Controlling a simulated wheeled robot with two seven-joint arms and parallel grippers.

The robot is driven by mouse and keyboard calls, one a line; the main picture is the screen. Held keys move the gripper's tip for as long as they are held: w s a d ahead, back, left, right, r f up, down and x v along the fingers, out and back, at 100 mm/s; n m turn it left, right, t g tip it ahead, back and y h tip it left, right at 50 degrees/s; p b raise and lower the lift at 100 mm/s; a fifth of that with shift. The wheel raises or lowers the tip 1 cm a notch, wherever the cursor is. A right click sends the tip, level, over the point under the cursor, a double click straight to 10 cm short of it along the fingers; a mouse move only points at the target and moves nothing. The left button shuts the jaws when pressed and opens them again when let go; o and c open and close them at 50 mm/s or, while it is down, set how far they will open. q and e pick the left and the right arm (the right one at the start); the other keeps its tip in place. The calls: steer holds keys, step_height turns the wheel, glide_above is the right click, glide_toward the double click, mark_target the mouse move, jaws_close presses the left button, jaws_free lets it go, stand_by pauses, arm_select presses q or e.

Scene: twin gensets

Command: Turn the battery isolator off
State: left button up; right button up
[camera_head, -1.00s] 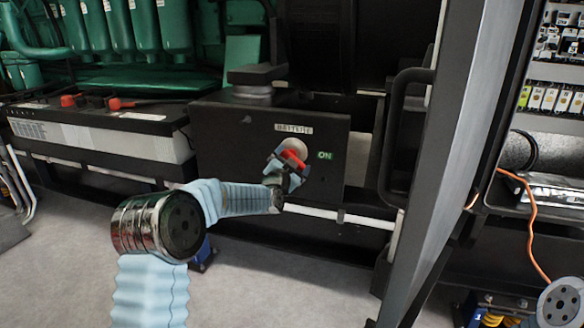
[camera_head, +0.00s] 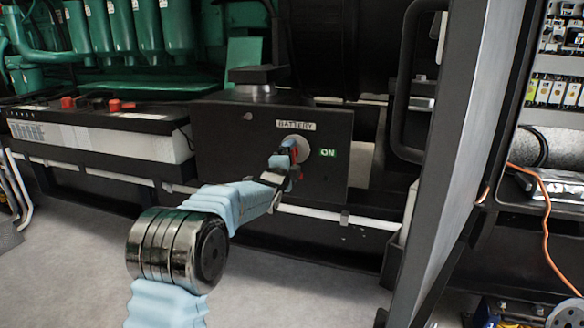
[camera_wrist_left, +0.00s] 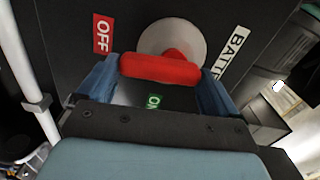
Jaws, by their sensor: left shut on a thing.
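The battery isolator is a red handle (camera_wrist_left: 160,68) on a pale round base (camera_head: 300,148), set in a black box front under a BATTERY plate (camera_head: 296,126). A green ON label (camera_head: 328,153) is right of it. My left gripper (camera_head: 291,160) is shut on the handle, which shows only as slivers of red there. In the left wrist view the red bar lies across between the blue fingers (camera_wrist_left: 165,85). A red OFF label (camera_wrist_left: 103,34) is to its left, and the BATTERY plate to its right. The OFF label is hidden in the head view. My right gripper is not in view.
A grey door or panel edge (camera_head: 465,150) with a black handle (camera_head: 402,90) stands right of the box. A battery with red terminals (camera_head: 110,130) sits to the left. A white pipe (camera_head: 320,214) runs below the box. Open floor lies in front.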

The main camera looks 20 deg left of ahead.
arm_select(q)
steer(key=shift+r+m+b, duration=0.1)
steer(key=shift+m+b, duration=0.25)
steer(key=shift+m, duration=0.25)
steer(key=shift+a, duration=0.1)
steer(key=o, duration=0.7)
steer(key=s, duration=1.3)
steer(key=shift+s+a, duration=0.2)
steer(key=shift+s, duration=0.2)
